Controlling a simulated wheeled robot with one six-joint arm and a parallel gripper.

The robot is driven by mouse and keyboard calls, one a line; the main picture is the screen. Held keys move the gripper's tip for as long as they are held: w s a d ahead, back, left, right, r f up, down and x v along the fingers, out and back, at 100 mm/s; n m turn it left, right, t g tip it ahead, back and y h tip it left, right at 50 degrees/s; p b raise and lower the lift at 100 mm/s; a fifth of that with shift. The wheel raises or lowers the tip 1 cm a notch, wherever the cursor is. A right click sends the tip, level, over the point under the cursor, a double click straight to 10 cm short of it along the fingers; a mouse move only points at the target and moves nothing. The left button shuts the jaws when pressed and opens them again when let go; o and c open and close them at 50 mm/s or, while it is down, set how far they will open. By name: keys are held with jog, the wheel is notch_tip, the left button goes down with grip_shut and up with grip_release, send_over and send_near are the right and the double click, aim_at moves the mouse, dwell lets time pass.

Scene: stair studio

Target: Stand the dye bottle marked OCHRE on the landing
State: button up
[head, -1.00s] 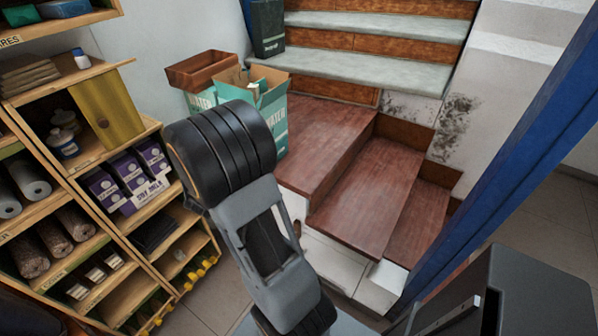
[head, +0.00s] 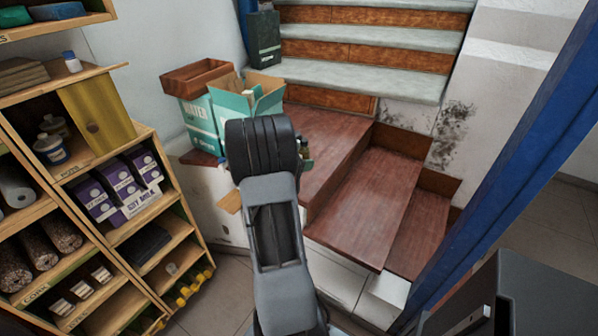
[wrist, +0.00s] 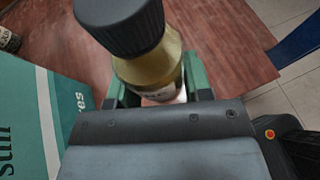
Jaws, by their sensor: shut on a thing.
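My gripper (wrist: 157,90) is shut on a bottle (wrist: 147,68) with a black ribbed cap and a yellowish-brown body. The green fingers stand either side of it. Its pale label is mostly hidden behind my gripper, so I cannot read the name. In the head view my arm hides most of the gripper and bottle; a small part of the gripper (head: 305,158) shows beside the arm, over the landing. The landing (head: 318,128) is the reddish-brown wooden platform at the foot of the grey-topped stairs. I cannot tell whether the bottle touches it.
An open teal carton (head: 262,102) stands on the landing close to my gripper, beside a teal box bearing a brown tray (head: 197,78). Another dark-capped bottle (wrist: 8,40) shows at the wrist view's left edge. Lower wooden steps (head: 370,205) descend at right. Shelves (head: 150,235) fill the left.

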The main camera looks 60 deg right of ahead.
jog(key=w+d+f, duration=0.1)
jog(key=f, duration=0.1)
jog(key=w+d+f, duration=0.3)
jog(key=f, duration=0.1)
jog(key=shift+w+d, duration=0.2)
jog(key=shift+d, duration=0.05)
jog(key=shift+w+d+f, duration=0.15)
jog(key=shift+d+f, duration=0.05)
jog(key=shift+f, duration=1.65)
jog(key=shift+f, duration=0.2)
jog(key=o, duration=1.1)
jog(key=shift+r, duration=0.1)
